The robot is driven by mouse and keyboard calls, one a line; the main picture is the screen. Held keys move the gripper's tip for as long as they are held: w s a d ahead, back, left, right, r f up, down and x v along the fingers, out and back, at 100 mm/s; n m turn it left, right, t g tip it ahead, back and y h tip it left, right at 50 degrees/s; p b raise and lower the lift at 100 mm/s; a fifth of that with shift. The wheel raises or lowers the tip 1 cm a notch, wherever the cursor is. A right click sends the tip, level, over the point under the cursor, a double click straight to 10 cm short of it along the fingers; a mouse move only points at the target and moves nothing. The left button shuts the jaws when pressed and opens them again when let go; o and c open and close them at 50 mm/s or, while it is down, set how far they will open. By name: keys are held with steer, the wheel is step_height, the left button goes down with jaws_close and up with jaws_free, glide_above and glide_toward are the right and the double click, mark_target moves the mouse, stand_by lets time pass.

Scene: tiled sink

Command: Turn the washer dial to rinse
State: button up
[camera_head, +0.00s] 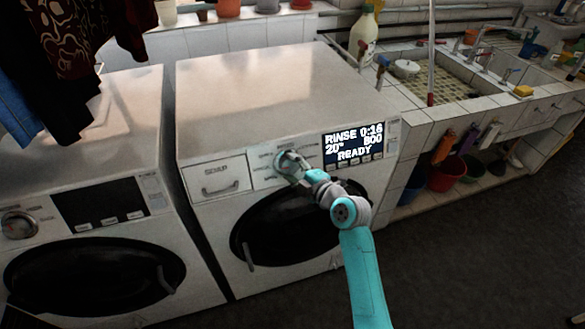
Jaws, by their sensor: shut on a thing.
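The washer (260,85) is a white front-loader with a dark round door (285,225). Its display (354,144) is lit and reads "RINSE 0:16", "20°", "800" and "READY". The dial (281,158) sits on the front panel between the detergent drawer and the display. My gripper (286,162) is at the dial and shut on it. The gripper covers most of the dial, so its pointer mark cannot be made out. My turquoise arm reaches up from the bottom right, in front of the door's right side.
A second white machine (80,200) with a blank display stands close on the left. Dark clothes (75,60) hang above it. A tiled sink counter (455,85) with a bottle (364,40) is at the right, with buckets below. The dark floor (470,260) at the right is clear.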

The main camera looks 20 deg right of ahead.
steer(key=shift+f+n, duration=0.1)
steer(key=shift+n, duration=0.2)
steer(key=o, duration=1.2)
steer(key=shift+s, duration=0.1)
steer(key=v, duration=1.2)
